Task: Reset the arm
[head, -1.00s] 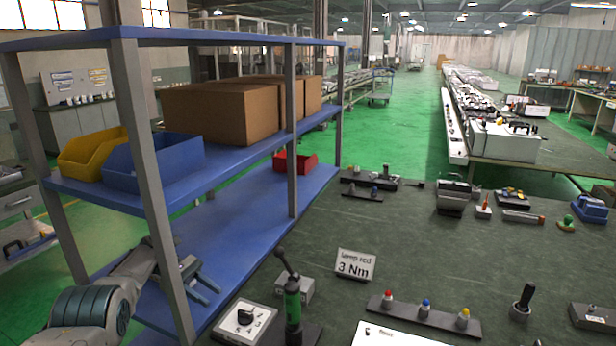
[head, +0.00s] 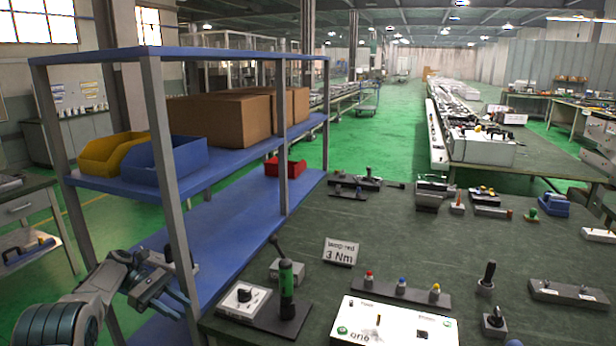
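My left gripper (head: 172,289) is at the lower left, in front of the blue shelf rack and left of the green-topped table. Its two dark fingers look spread apart, with nothing seen between them. My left arm comes in from the lower left corner. My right gripper is not in the view.
A blue shelf rack (head: 225,235) stands close to my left gripper; its grey post is near the fingers. It holds yellow (head: 107,155) and blue (head: 190,158) bins, cardboard boxes (head: 220,122) and a red bin (head: 286,167). The table carries a green screwdriver (head: 287,290) and a white control box (head: 392,325).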

